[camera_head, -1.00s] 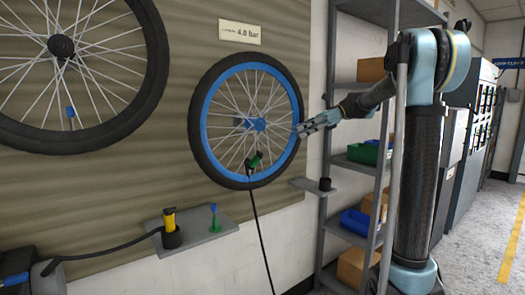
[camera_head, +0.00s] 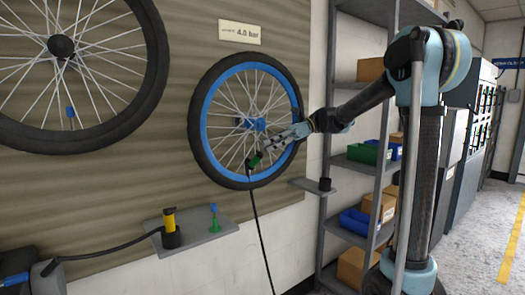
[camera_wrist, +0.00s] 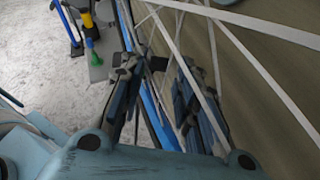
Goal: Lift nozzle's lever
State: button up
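The small green and dark nozzle (camera_head: 254,161) sits at the lower rim of the blue-rimmed wheel (camera_head: 205,126), with a black hose (camera_head: 258,225) hanging down from it. Its lever is too small to make out in the head view. My gripper (camera_head: 266,148) is close beside the nozzle, at its upper right, in front of the spokes. In the wrist view my gripper (camera_wrist: 156,66) shows two separated fingers, with spokes and the blue rim around them. The nozzle is not clearly visible there, and contact cannot be told.
A wall shelf (camera_head: 207,238) holds a yellow and black fitting (camera_head: 170,228) and a green and blue piece (camera_head: 214,218). A small grey ledge (camera_head: 310,187) is right of the wheel. A metal rack (camera_head: 338,150) with boxes and bins stands behind my arm.

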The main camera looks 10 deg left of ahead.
aim_at(255, 161)
jog(key=shift+x, duration=1.85)
